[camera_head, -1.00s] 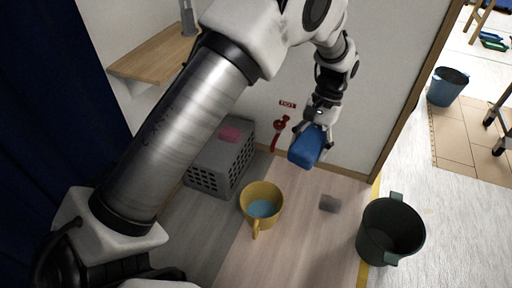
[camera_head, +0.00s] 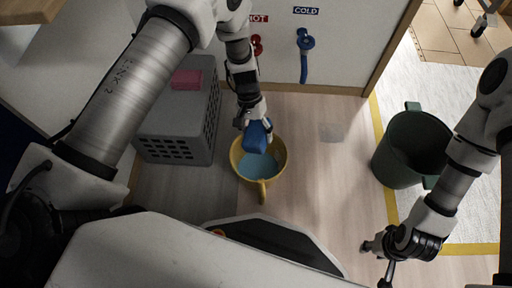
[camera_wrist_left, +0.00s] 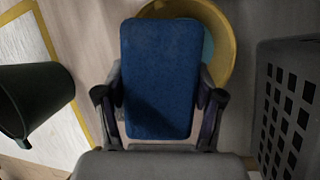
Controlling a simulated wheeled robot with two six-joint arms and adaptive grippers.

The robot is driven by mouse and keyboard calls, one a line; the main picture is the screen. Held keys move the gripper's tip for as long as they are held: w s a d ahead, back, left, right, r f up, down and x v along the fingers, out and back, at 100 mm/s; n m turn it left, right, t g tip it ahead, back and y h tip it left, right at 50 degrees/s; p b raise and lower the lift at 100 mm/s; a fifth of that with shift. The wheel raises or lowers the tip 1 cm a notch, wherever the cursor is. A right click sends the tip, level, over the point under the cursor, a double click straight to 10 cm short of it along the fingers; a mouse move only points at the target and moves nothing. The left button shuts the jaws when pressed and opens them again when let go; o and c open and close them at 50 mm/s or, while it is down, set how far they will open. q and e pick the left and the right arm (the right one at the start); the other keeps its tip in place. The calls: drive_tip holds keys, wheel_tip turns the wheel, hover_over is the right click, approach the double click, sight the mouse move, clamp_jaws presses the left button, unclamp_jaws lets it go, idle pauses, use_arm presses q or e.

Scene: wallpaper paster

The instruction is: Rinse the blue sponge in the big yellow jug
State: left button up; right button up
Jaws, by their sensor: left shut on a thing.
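The big yellow jug (camera_head: 263,183) stands upright on the floor with light blue water in it. Its handle points toward me. My left gripper (camera_head: 256,124) is shut on the blue sponge (camera_head: 257,138) over the far part of the jug's opening. I cannot tell whether the sponge touches the water. In the left wrist view the sponge (camera_wrist_left: 160,75) sits between the two fingers (camera_wrist_left: 160,108) and hides much of the jug (camera_wrist_left: 225,35). My right gripper (camera_head: 380,264) is at the lower right, away from the jug, with its fingers apart and empty.
A grey crate (camera_head: 178,143) with a pink sponge (camera_head: 187,79) on top stands left of the jug. A dark green bucket (camera_head: 398,165) stands to the right. Red and blue taps (camera_head: 305,42) are on the wall behind. Floor between jug and bucket is mostly clear.

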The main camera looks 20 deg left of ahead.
use_arm(q)
drive_tip(key=shift+s+f, duration=0.25)
drive_tip(key=shift+f, duration=0.85)
wheel_tip(320, 180, down, 19)
drive_tip(key=b, duration=1.3)
drive_tip(key=shift+r, duration=0.2)
use_arm(e)
wheel_tip(320, 180, down, 14)
drive_tip(key=shift+w+d, duration=0.15)
drive_tip(key=shift+w, duration=0.3)
drive_tip(key=shift+r, duration=0.1)
use_arm(q)
drive_tip(key=shift+f, duration=1.55)
